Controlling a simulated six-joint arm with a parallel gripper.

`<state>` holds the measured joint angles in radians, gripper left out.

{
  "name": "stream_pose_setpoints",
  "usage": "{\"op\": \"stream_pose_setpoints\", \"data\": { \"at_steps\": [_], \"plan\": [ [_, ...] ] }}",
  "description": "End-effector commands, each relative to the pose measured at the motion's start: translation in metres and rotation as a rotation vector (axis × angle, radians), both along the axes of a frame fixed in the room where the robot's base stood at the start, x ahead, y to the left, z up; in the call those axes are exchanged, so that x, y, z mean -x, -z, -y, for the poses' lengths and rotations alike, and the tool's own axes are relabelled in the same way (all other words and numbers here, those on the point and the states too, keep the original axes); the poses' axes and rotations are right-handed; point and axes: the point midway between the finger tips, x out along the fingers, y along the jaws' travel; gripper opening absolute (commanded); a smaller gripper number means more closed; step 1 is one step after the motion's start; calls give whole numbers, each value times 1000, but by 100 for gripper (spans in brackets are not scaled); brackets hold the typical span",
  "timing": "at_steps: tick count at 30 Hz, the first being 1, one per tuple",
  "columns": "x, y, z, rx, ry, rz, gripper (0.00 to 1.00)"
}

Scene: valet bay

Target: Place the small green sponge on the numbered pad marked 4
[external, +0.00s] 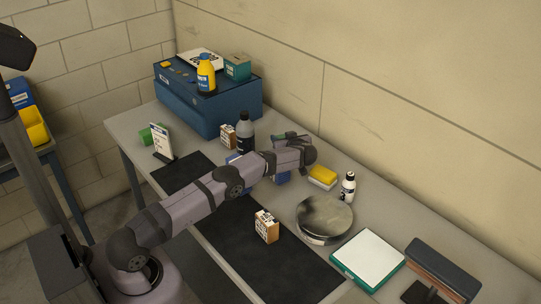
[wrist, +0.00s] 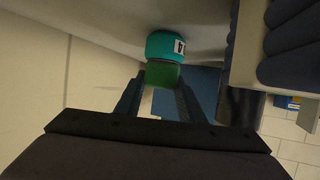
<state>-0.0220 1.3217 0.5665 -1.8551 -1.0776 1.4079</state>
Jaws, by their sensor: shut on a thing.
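My gripper (wrist: 160,95) is shut on a small green block, the green sponge (wrist: 162,75), between its fingertips in the wrist view. A rounded teal thing (wrist: 170,45) with a white label lies just beyond the sponge; the dark mark on the label is too small to read surely. I cannot tell whether it touches the sponge. In the external view my gripper (external: 288,143) is near the back of the bench, partly hidden by my arm. No pad marked 4 can be made out surely. Another green block (external: 154,134) lies behind a sign at the left.
A blue case (external: 208,105) stands at the back left. A dark bottle (external: 245,132), yellow sponge (external: 322,174), small white bottle (external: 348,187), round tin (external: 324,218) and teal-edged box (external: 367,258) stand around. Blue rolls (wrist: 290,45) are at the right in the wrist view.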

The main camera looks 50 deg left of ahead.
Motion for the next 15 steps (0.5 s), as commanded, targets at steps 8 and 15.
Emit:
{"op": "stream_pose_setpoints", "data": {
  "at_steps": [8, 15],
  "plan": [
    [0, 3, 0, 0, 0, 0, 14],
    [0, 2, 0, 0, 0, 0, 54]
  ]
}}
